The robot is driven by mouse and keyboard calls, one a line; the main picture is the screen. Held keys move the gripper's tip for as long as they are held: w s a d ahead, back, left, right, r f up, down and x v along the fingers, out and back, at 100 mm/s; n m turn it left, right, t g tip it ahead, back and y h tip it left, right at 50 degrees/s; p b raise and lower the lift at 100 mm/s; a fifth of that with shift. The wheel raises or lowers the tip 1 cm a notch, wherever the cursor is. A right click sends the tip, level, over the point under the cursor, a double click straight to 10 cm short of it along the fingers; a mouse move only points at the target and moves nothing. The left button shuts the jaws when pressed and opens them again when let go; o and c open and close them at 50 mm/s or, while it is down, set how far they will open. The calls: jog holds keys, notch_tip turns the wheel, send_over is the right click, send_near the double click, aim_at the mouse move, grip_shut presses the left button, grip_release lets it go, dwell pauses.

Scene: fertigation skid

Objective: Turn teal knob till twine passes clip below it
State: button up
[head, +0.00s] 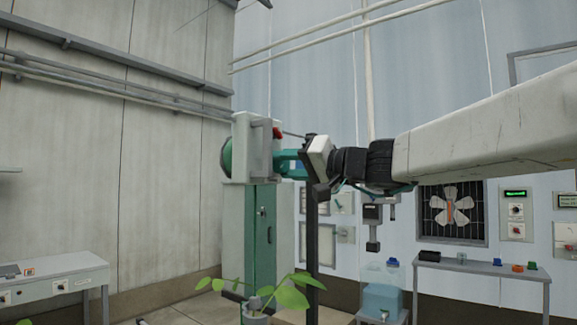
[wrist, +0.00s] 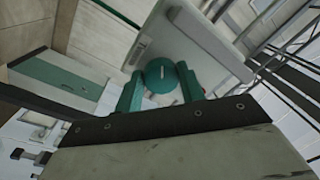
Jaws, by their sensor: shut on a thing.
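The round teal knob (wrist: 160,78), with a pale mark on its face, sits on the grey-white box in the wrist view. My gripper (head: 287,160) reaches in from the right at the box in the head view, and its two teal fingers are shut on the knob, one on each side. In the head view the fingers hide the knob. A green disc (head: 227,159) shows on the left side of the box (head: 251,150). I cannot make out the twine or the clip for certain; the area below the box is small and partly covered.
A green cabinet (head: 262,235) and a dark post (head: 312,235) stand below my gripper. A leafy plant (head: 290,298) stands low in front. A red button (head: 277,133) is on the box. Benches stand left (head: 55,280) and right (head: 480,268); a blue jug (head: 382,292) stands between.

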jog(key=o, duration=0.7)
jog(key=v, duration=0.7)
jog(key=shift+s+d, duration=0.2)
jog(key=shift+d, duration=0.2)
jog(key=s+d+f+g+h, duration=0.1)
jog(key=s+f+g+h, duration=0.1)
jog(key=s+f, duration=0.35)
jog(key=s+d+f+m+g+h, duration=0.1)
jog(key=s+f+g+h, duration=0.1)
jog(key=f, duration=0.6)
jog(key=s+f+g+h, duration=0.1)
jog(key=s+f+g, duration=0.2)
jog(key=f, duration=0.4)
jog(key=s+d+f+m+g+h, duration=0.1)
jog(key=s+d+f+g+h, duration=0.1)
jog(key=s+d+f+h, duration=0.8)
jog(key=s+d+f, duration=0.6)
jog(key=s, duration=0.3)
jog(key=shift+s+d+g, duration=0.2)
jog(key=shift+d+g, duration=0.15)
jog(key=shift+g, duration=0.05)
